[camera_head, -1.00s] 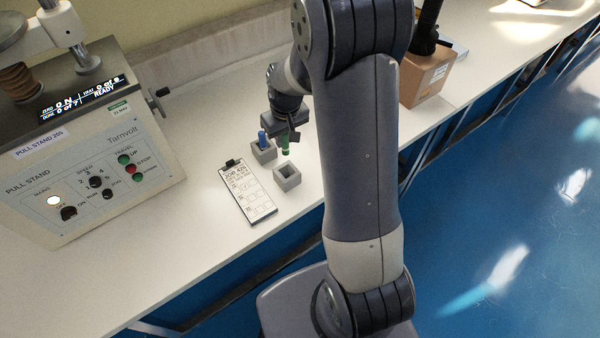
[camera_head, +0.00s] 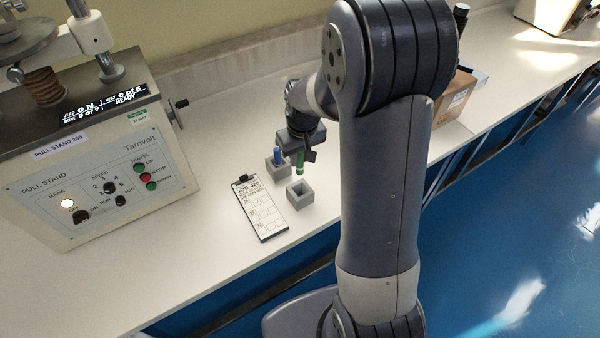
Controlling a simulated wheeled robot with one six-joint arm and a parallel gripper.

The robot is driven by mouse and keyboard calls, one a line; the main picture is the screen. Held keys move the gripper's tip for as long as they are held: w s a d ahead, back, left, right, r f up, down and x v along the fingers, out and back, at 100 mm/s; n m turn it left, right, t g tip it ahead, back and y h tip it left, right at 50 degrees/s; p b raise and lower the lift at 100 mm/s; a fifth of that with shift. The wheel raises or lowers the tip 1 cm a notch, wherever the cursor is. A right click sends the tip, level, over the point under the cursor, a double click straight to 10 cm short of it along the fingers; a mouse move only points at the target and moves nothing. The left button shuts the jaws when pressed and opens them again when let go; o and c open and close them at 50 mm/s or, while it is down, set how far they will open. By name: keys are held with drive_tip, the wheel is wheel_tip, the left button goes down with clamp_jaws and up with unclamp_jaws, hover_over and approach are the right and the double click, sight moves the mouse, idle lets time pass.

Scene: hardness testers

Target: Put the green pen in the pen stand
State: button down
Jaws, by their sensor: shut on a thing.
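The green pen (camera_head: 300,163) is upright in my gripper (camera_head: 302,153), which is shut on its upper part. The pen's lower end is just above and behind an empty grey square holder (camera_head: 300,193) with a dark opening. A second grey holder (camera_head: 277,171) stands just behind and to the left, with a blue pen (camera_head: 278,155) upright in it. The frames do not show which holder is the pen stand by any label. My fingertips are small and partly dark in this view.
A clipboard with a job sheet (camera_head: 262,209) lies left of the holders. A large pull-stand tester (camera_head: 100,165) stands at the left. A cardboard box (camera_head: 456,97) is behind my arm at the right. The bench front edge is close to the holders.

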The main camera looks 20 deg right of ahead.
sight(300, 171)
drive_tip(key=shift+s+a+r+b, duration=0.15)
drive_tip(key=shift+s+r+b, duration=0.2)
drive_tip(key=shift+s, duration=0.25)
drive_tip(key=shift+s+a+r+b, duration=0.1)
drive_tip(key=shift+s+r+b, duration=0.2)
drive_tip(key=shift+s, duration=0.25)
drive_tip(key=shift+f+b, duration=1.55)
drive_tip(key=shift+f, duration=0.5)
drive_tip(key=shift+f, duration=0.15)
drive_tip(key=shift+f+b, duration=2)
drive_tip(key=shift+f, duration=0.4)
drive_tip(key=c, duration=1.2)
unclamp_jaws()
drive_tip(key=shift+c, duration=0.2)
drive_tip(key=shift+r, duration=0.1)
wheel_tip(300, 171, up, 11)
drive_tip(key=s, duration=0.1)
drive_tip(key=shift+s+p, duration=0.15)
drive_tip(key=shift+p, duration=0.2)
drive_tip(key=shift+d+f, duration=0.1)
drive_tip(key=shift+f, duration=0.2)
